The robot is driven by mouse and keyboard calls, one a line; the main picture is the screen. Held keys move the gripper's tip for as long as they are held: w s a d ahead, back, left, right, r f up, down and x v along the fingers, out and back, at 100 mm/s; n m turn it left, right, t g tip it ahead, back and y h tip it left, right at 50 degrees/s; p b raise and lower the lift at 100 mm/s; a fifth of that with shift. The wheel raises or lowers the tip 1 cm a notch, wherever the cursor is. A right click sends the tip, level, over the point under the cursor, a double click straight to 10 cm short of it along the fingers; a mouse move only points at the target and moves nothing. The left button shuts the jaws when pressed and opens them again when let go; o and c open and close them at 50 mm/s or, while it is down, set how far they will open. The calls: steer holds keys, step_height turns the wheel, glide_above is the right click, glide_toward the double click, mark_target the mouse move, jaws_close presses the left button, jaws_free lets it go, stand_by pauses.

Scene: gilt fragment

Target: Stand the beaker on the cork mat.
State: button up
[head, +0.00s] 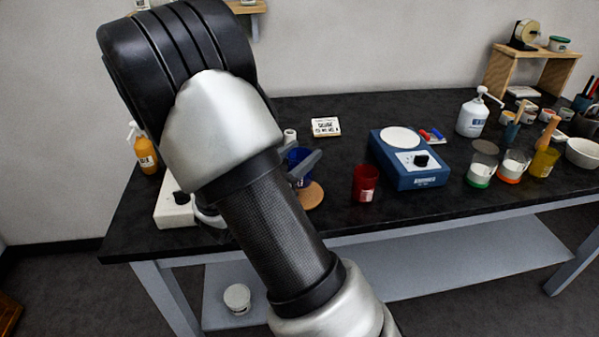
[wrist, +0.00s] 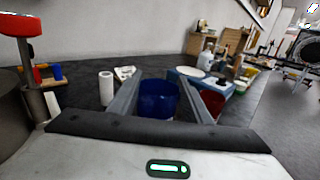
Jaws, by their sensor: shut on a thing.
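My gripper (wrist: 162,84) is shut on a blue beaker (wrist: 158,101), which sits upright between the two grey fingers in the wrist view. In the head view the blue beaker (head: 296,156) shows in part behind my arm and a grey finger. The round tan cork mat (head: 312,194) lies on the black bench just below and in front of the beaker there. My arm hides its left part. I cannot tell whether the beaker's base touches the mat, as the base is hidden.
A red beaker (head: 365,183) stands close to the right of the mat. Beyond it is a blue hotplate-like device (head: 410,160). A white device (head: 176,208) is at the left, partly behind my arm. A small labelled box (head: 325,127) stands behind. Bare bench lies in front.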

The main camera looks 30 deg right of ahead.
steer(key=shift+f+b, duration=0.5)
steer(key=shift+f, duration=1.4)
steer(key=shift+f, duration=0.15)
steer(key=o, duration=1.2)
steer(key=shift+c, duration=0.2)
